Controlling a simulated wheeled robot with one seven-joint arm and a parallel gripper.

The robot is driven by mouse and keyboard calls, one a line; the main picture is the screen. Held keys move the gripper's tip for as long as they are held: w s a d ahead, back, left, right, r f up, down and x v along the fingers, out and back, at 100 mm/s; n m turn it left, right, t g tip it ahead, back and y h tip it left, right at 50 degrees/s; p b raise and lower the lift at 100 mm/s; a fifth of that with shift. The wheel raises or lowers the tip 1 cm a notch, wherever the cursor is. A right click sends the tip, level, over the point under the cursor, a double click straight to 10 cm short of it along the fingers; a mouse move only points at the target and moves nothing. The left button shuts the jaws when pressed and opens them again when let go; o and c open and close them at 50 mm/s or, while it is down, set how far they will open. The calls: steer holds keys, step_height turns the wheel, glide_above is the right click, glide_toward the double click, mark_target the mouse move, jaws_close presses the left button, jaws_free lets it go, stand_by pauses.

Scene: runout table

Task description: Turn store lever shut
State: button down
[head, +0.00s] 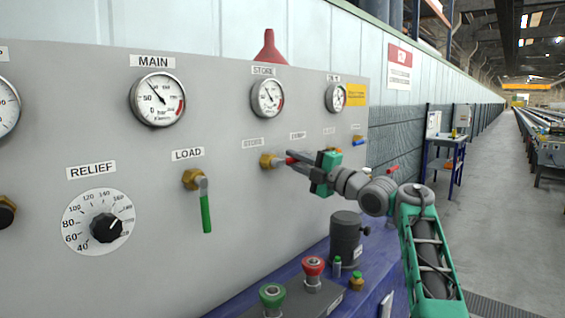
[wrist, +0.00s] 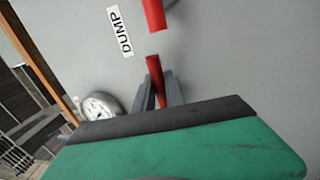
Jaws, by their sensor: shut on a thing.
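The store lever sits on a brass valve (head: 269,161) under the STORE label (head: 252,142) on the grey panel. It points sideways to the right, and its red handle (head: 291,160) reaches my gripper (head: 296,164). In the wrist view, my gripper (wrist: 158,90) is shut on this red handle (wrist: 153,68), with a grey finger on each side. The valve body is outside the wrist view.
Another red handle (wrist: 153,14) lies just beyond the held handle's tip, near the DUMP label (wrist: 118,31). The green load lever (head: 206,206) hangs down to the left.

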steer(key=shift+r+n, duration=0.2)
steer(key=shift+n, duration=0.1)
steer(key=c, duration=1.4)
jaws_free()
steer(key=b+v, duration=0.2)
steer(key=v, duration=0.5)
steer(key=shift+s+d+f+b, duration=0.15)
steer(key=shift+s+d+b, duration=0.1)
steer(key=shift+b, duration=0.1)
